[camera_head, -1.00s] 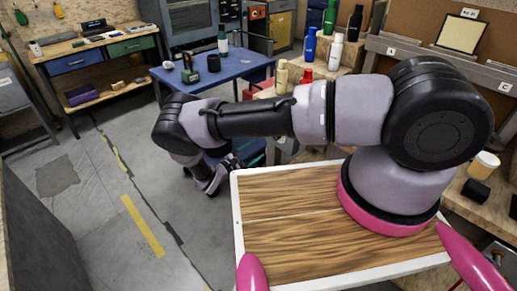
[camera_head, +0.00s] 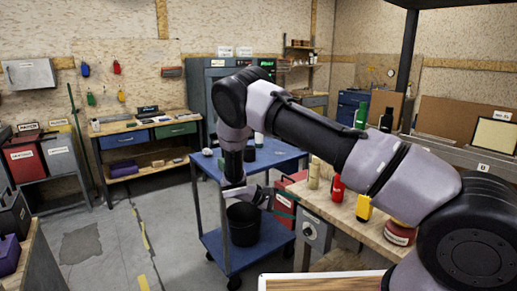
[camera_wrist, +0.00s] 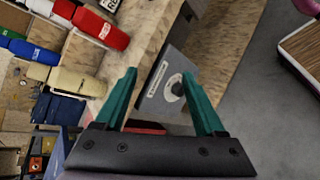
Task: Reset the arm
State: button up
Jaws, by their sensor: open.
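My gripper (camera_wrist: 161,90) shows in the wrist view with its two green fingers spread wide and nothing between them. Beyond the fingers is a grey box with a round dial (camera_wrist: 172,85), well apart from them. In the head view my arm is raised and bent, reaching left from the lower right, with its wrist end hanging down in front of the blue cart (camera_head: 219,236).
A wooden bench (camera_head: 340,214) with bottles, including a red one (camera_head: 337,189), stands right of the arm. A black bucket (camera_head: 243,226) sits on the cart's lower shelf. A workbench (camera_head: 140,130) stands at the back left. The floor (camera_head: 110,262) between is clear.

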jog(key=s+d+r+m+g+y, duration=0.1)
jog(key=s+d+r+m+y, duration=0.15)
jog(key=r, duration=0.75)
jog(key=s+d+r+m+y, duration=0.2)
jog(key=d+r+m+y, duration=0.15)
jog(key=r, duration=0.55)
jog(key=s+d+r+m+g+y, duration=0.1)
jog(key=s+d+r+m+y, duration=0.2)
jog(key=r, duration=0.7)
jog(key=s+d+r+m+t+y, duration=0.2)
jog(key=s+r+t, duration=0.1)
jog(key=s+r, duration=0.4)
jog(key=s+d+r+m+t+y, duration=0.1)
jog(key=s+r+m+t+y, duration=0.1)
jog(key=s+r, duration=0.6)
jog(key=s+t+y, duration=0.1)
jog(key=s+t, duration=0.1)
jog(key=shift+s+d+r, duration=0.2)
jog(key=shift+s+d, duration=0.2)
